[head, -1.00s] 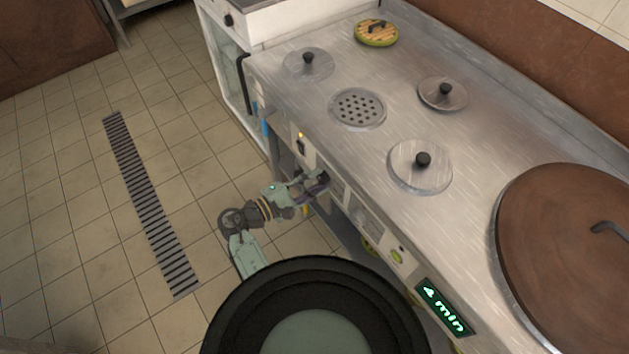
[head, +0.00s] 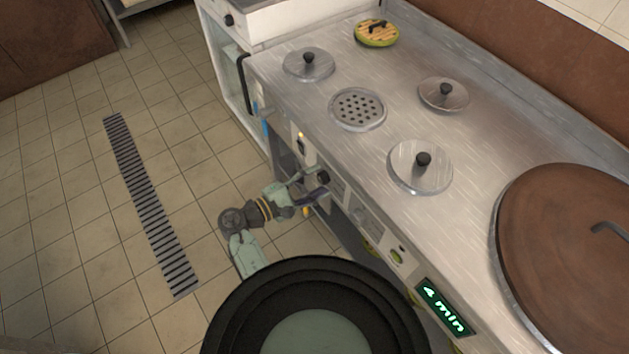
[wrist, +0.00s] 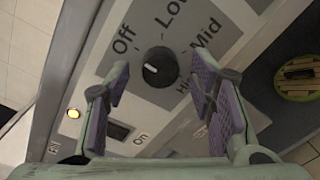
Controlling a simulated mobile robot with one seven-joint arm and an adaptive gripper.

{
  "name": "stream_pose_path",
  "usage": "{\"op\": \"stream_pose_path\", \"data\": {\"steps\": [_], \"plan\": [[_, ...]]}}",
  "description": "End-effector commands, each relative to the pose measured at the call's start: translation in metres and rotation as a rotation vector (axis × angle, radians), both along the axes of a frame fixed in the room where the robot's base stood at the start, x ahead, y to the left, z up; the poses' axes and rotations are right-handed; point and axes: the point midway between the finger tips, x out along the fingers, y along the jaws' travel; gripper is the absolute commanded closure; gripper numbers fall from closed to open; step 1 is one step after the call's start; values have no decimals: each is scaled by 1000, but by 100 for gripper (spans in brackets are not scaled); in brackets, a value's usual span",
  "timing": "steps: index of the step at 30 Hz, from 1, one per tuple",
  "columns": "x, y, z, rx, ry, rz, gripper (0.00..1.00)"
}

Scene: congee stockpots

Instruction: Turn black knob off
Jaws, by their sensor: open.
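The black knob (wrist: 160,67) is round and sits on the grey dial plate on the stove's front, among the labels Off (wrist: 125,40), Low, Mid and High. In the head view the knob (head: 323,178) is just beyond my fingertips. My gripper (wrist: 160,80) is open, with purple-padded fingers apart on both sides of the knob and nothing between them touching it. It also shows in the head view (head: 315,184).
Several pot lids (head: 420,168) sit in the steel counter (head: 395,70). A green display (head: 444,307) reads 4 min. Tiled floor left of the stove is clear.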

Motion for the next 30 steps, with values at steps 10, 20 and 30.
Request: {"op": "stream_pose_path", "data": {"steps": [10, 20, 30], "plan": [[-6, 10, 1, 0, 0, 2, 50], [-44, 66, 4, -1, -1, 4, 50], [-67, 98, 6, 0, 0, 0, 50]]}}
